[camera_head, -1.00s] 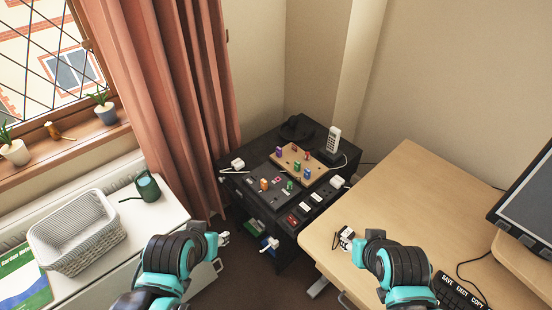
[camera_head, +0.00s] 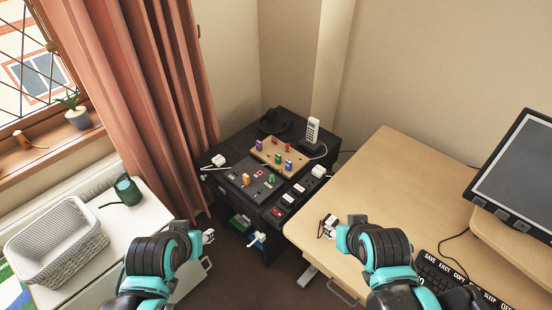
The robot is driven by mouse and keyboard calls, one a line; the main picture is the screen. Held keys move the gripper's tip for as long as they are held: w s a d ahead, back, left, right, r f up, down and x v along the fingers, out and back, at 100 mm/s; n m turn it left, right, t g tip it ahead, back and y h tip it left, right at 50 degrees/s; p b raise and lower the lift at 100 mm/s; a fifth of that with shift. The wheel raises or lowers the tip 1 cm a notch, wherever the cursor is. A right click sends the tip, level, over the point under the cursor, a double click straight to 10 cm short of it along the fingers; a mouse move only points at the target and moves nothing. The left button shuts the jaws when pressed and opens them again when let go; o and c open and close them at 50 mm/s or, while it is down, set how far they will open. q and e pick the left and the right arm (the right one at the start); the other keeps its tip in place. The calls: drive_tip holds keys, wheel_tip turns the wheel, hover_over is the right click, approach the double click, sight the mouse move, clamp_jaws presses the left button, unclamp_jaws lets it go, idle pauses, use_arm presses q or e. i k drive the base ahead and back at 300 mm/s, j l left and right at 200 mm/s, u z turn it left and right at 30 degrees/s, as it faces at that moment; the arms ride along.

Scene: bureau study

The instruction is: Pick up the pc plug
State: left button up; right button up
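Several white plugs show around the black cabinet (camera_head: 232,203). One plug (camera_head: 218,160) lies at its left rear edge, another (camera_head: 319,171) at its right side, and a third (camera_head: 257,240) at its front, by the lower shelf. I cannot tell which is the pc plug. My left gripper (camera_head: 208,236) is left of the front plug, apart from it in the picture. My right gripper (camera_head: 327,227) is over the near left part of the wooden desk (camera_head: 400,185). Both grippers are too small to tell whether they are open or shut.
A wooden board (camera_head: 268,157) with coloured pegs and a cordless phone (camera_head: 312,131) stand on the cabinet. A white basket (camera_head: 60,262) and green watering can (camera_head: 127,191) are at left. A monitor (camera_head: 520,175) and keyboard (camera_head: 455,283) are on the desk, whose middle is clear.

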sight(330, 220)
drive_tip(key=z, duration=0.75)
